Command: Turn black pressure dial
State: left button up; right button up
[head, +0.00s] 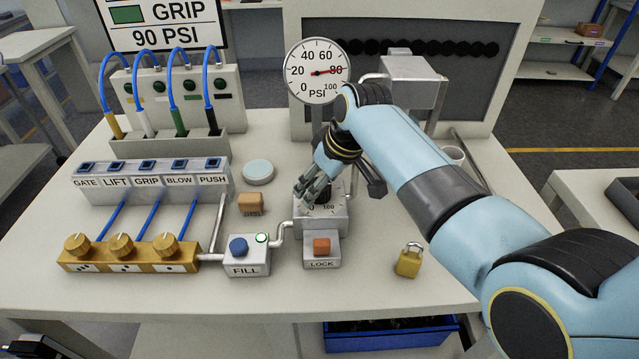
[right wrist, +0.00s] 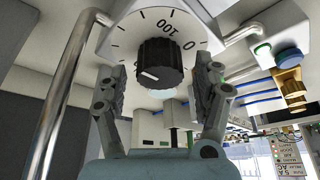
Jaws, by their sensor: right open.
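The black pressure dial (right wrist: 160,62) is a ribbed knob with a white pointer mark, on a pale scale plate showing 0 and 100. In the head view the dial (head: 323,196) sits on a grey box and is partly hidden by my right gripper (head: 312,186). In the right wrist view my right gripper (right wrist: 160,82) is open, with one finger on each side of the knob and visible gaps between. The pressure gauge (head: 317,71) behind has a red needle near 80. A dark shape at the bottom left corner may be my left gripper (head: 32,352).
A sign (head: 163,25) reads GRIP 90 PSI. A FILL box (head: 246,262) with blue button and lit green lamp, a LOCK box (head: 322,258) with orange button, and a yellow padlock (head: 409,260) stand near the dial. A metal pipe (right wrist: 62,100) runs close beside my right gripper.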

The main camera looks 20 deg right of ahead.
jog(key=shift+w+f, duration=0.1)
jog(key=shift+f, duration=0.25)
jog(key=c, duration=1.2)
jog(key=shift+a+r+m+h+p, duration=0.15)
jog(key=shift+m+h+p, duration=0.25)
jog(key=shift+m+p, duration=0.7)
jog(key=shift+m+t+h+p, duration=0.35)
jog(key=shift+m+p, duration=0.2)
jog(key=shift+m, duration=0.45)
jog(key=shift+m+h, duration=0.35)
jog(key=shift+m, duration=0.45)
jog(key=shift+p, duration=0.3)
